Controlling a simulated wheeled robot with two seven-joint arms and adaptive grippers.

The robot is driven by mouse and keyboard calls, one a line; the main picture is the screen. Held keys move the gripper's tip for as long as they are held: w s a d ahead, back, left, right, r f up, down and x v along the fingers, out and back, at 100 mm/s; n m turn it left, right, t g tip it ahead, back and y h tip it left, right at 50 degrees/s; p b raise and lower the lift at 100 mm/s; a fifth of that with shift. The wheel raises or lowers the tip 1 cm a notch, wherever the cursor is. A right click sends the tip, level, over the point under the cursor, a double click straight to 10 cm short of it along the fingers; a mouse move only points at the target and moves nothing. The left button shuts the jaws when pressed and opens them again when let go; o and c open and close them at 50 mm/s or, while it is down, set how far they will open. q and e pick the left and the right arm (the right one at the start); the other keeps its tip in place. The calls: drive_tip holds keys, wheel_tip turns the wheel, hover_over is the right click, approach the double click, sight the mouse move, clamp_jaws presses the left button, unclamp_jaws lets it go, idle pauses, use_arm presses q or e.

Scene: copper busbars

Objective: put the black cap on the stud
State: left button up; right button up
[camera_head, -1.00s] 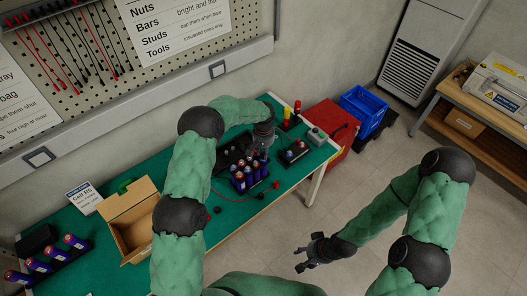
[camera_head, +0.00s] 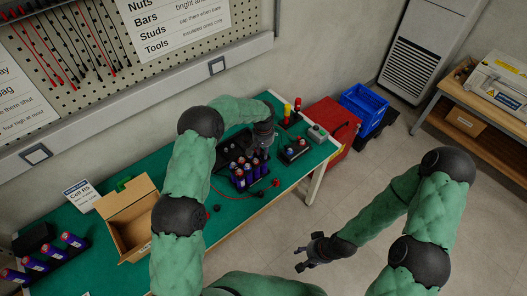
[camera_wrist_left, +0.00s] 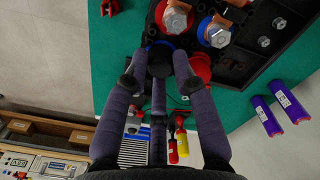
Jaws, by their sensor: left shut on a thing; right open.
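In the left wrist view, a black cap (camera_wrist_left: 160,62) sits between the fingers of my left gripper (camera_wrist_left: 160,70), which is shut on it. The cap is at the edge of a black block (camera_wrist_left: 262,68) with hex-headed studs, one in a red ring (camera_wrist_left: 175,20) and one in a blue ring (camera_wrist_left: 215,33). Copper pieces show beside them. I cannot tell whether the cap touches a stud under it. In the head view, my left gripper (camera_head: 263,140) is over the far part of the bench and hides the cap. My right gripper (camera_head: 312,250) is open and empty above the floor.
An open cardboard box (camera_head: 130,215) is at the left. A red cabinet (camera_head: 335,122) and blue crate (camera_head: 364,102) stand beyond the bench.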

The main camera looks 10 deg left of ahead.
use_arm(q)
drive_tip(key=o, duration=1)
drive_tip(key=shift+r, duration=0.1)
drive_tip(key=shift+r+p, duration=1.1)
drive_tip(key=shift+r, duration=1.8)
